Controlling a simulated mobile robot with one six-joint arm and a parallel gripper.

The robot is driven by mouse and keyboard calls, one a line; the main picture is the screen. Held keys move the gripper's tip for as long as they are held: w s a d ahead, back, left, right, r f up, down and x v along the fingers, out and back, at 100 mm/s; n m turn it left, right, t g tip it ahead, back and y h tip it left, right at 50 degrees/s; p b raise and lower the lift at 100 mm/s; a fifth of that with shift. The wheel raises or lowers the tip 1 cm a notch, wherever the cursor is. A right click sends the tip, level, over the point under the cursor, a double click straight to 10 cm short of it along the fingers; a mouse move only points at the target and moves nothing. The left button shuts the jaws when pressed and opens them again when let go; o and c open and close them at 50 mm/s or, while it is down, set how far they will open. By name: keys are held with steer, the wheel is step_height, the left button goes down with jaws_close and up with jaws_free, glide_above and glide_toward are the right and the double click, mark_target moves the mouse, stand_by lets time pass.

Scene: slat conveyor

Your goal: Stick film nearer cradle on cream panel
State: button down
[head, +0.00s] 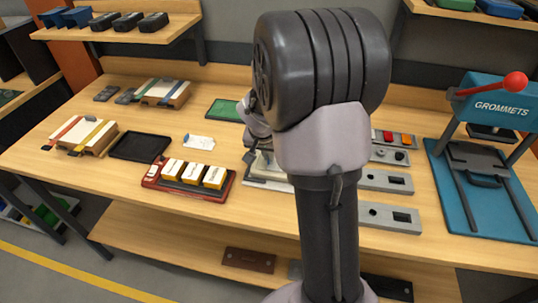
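My arm stands in the middle of the head view and blocks much of the bench behind it. Part of my wrist shows left of the arm, low over a grey plate (268,184) with a pale piece on it. My gripper's fingertips are hidden or too small to make out, so its state is unclear. A wooden cradle-like block (85,136) with red and yellow strips sits at the left, nearer. A similar block (164,92) with blue and green strips sits farther back. I cannot tell for sure which item is the film or the cream panel.
A red tray (188,189) holds yellow-and-white boxes. Beside it are a black tray (139,146), a white paper (198,142) and a green mat (224,110). Grey plates (387,181) lie right of my arm. A blue grommet press (490,103) stands far right.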

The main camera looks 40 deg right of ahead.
stand_by(0.4)
steer(key=c, duration=1.6)
jaws_free()
steer(key=shift+o, duration=0.2)
steer(key=p+v, duration=0.5)
steer(key=v, duration=1.2)
steer(key=s+a+n+t+y+b, duration=0.1)
steer(key=s+a+n+y+b, duration=0.1)
steer(key=s+a, duration=0.6)
steer(key=s+a+r+n+t+y+b, duration=0.1)
steer(key=s+a+n+t+y+b, duration=0.1)
steer(key=s+a, duration=0.7)
steer(key=a+n+y, duration=0.1)
steer(key=a, duration=0.4)
steer(key=shift+r, duration=0.15)
